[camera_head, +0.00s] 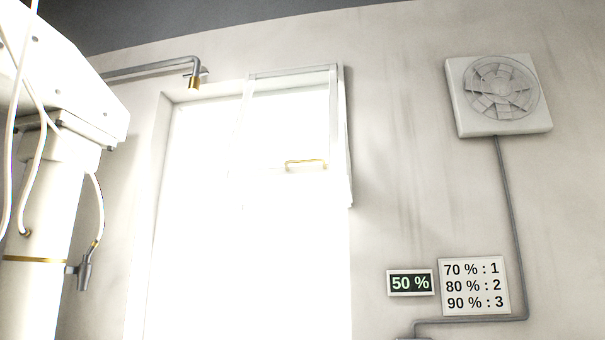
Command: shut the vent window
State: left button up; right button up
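The vent window (338,130) is a pale-framed sash at the upper right of a bright window opening. A brass handle (306,162) sits low on it. The sash looks swung out from the wall, with its right side showing and a faint shadow beside it. Glare hides its lower edge, so how far it stands open is hard to tell. Neither of my grippers is in view.
A white machine column (40,215) with cables and a nozzle fills the left side. A pipe with a brass end (194,80) juts by the window's upper left. On the right wall are a fan (500,92), a display reading 50 % (410,283) and a sign (474,286) listing 70 %:1, 80 %:2, 90 %:3.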

aim_at(331, 168)
jog(key=i+u, duration=0.2)
jog(key=u, duration=0.2)
jog(key=i+l+u, duration=0.2)
jog(key=u, duration=0.2)
